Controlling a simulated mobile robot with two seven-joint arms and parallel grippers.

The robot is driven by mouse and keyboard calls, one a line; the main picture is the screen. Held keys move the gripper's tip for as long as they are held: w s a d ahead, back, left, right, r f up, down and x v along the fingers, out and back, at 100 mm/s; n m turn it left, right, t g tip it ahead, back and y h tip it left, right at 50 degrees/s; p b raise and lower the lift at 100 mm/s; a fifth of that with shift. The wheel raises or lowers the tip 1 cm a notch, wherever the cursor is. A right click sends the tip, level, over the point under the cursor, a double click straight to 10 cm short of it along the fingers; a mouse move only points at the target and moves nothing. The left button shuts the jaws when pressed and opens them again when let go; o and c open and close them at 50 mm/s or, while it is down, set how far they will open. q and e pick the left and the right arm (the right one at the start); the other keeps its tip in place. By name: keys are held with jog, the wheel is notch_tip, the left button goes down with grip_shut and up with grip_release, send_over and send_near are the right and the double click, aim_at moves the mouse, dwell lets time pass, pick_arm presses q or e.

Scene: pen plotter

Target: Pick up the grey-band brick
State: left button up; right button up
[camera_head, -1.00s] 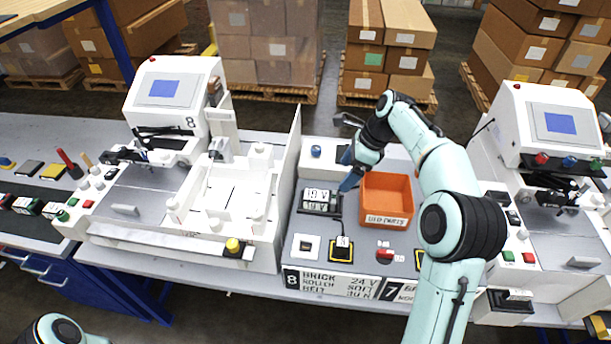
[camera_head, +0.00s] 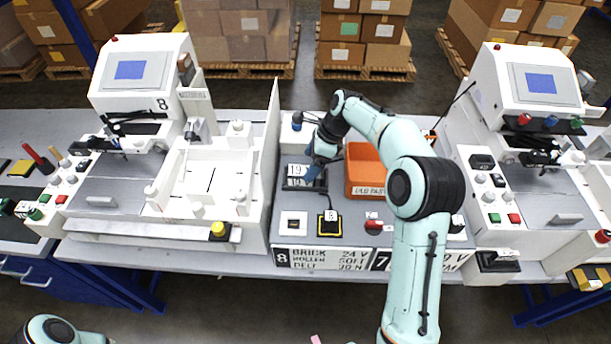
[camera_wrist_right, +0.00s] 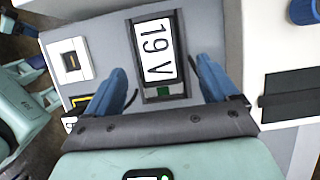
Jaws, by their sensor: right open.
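A brick with a white label reading "19 V" (camera_wrist_right: 155,50) sits in a dark tray (camera_wrist_right: 134,68) in the right wrist view. In the head view the bricks (camera_head: 298,171) sit in the tray left of the orange bin, partly hidden by my gripper. In the right wrist view my right gripper (camera_wrist_right: 165,82) is open, with blue fingers apart on both sides of the brick's near end, holding nothing. My left gripper is out of view.
The orange bin (camera_head: 364,192) stands close right of the gripper. A white panel (camera_head: 273,150) stands upright on the left. A black-and-yellow button box (camera_head: 329,224) and a red knob (camera_head: 374,226) lie in front. White machines stand on both sides.

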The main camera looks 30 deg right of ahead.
jog(key=shift+x, duration=1.6)
jog(key=shift+s+f, duration=0.15)
jog(key=shift+f, duration=0.15)
jog(key=c, duration=1.3)
jog(key=shift+r, duration=0.1)
